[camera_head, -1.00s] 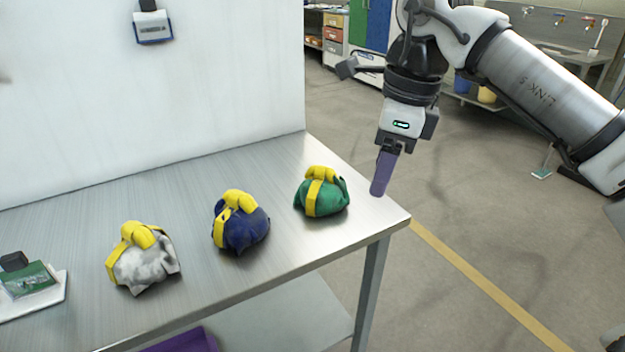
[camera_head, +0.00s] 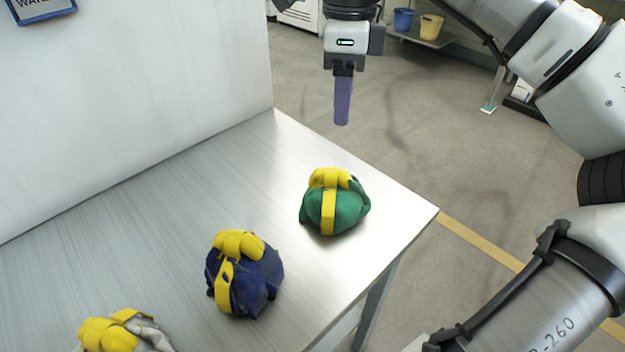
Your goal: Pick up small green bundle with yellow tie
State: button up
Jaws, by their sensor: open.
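The small green bundle with a yellow tie (camera_head: 347,208) sits on the metal table near its right corner. Its yellow tie (camera_head: 329,180) runs over the top and down the front. My gripper (camera_head: 342,122) points downward above and behind the bundle in the picture, apart from it. It is open and empty. The purple fingers are seen edge-on, so the gap between them does not show.
A navy bundle with a yellow tie (camera_head: 258,278) sits left and nearer on the table (camera_head: 130,220). A white-grey bundle (camera_head: 148,330) is cut off at the bottom edge. A pale upright panel (camera_head: 130,100) stands along the table's back.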

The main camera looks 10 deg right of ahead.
send_over(336, 170)
jog(key=f, duration=0.8)
jog(key=shift+w+d+f, duration=0.1)
jog(key=shift+w+f, duration=0.15)
jog(key=shift+w, duration=0.05)
jog(key=f, duration=0.2)
jog(key=f+p, duration=0.1)
jog(key=f, duration=0.1)
jog(key=shift+s, duration=0.3)
jog(key=shift+f, duration=0.65)
grip_shut()
